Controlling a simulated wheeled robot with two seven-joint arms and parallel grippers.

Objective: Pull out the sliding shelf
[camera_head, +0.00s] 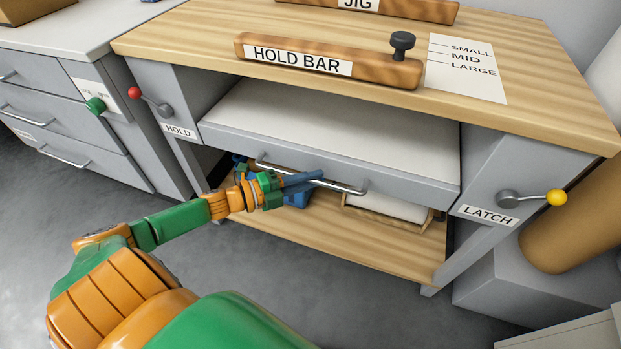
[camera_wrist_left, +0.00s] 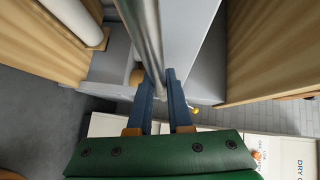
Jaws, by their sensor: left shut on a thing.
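The sliding shelf has a grey front (camera_head: 400,181) and a white top that shows below the wooden worktop's edge, so it appears partly out. A metal bar handle (camera_head: 348,187) runs along its front. My left gripper (camera_head: 305,178) is at this handle, its blue fingers shut on it. In the left wrist view the gripper (camera_wrist_left: 160,78) has its fingers on either side of the bar handle (camera_wrist_left: 143,35). My right gripper is in neither view.
A HOLD lever with red knob (camera_head: 134,93) is left of the shelf; a LATCH lever with yellow knob (camera_head: 556,198) is right. A hold bar (camera_head: 385,70) lies on the worktop (camera_head: 200,40). A lower wooden shelf (camera_head: 300,238) carries a roll. Grey floor is clear in front.

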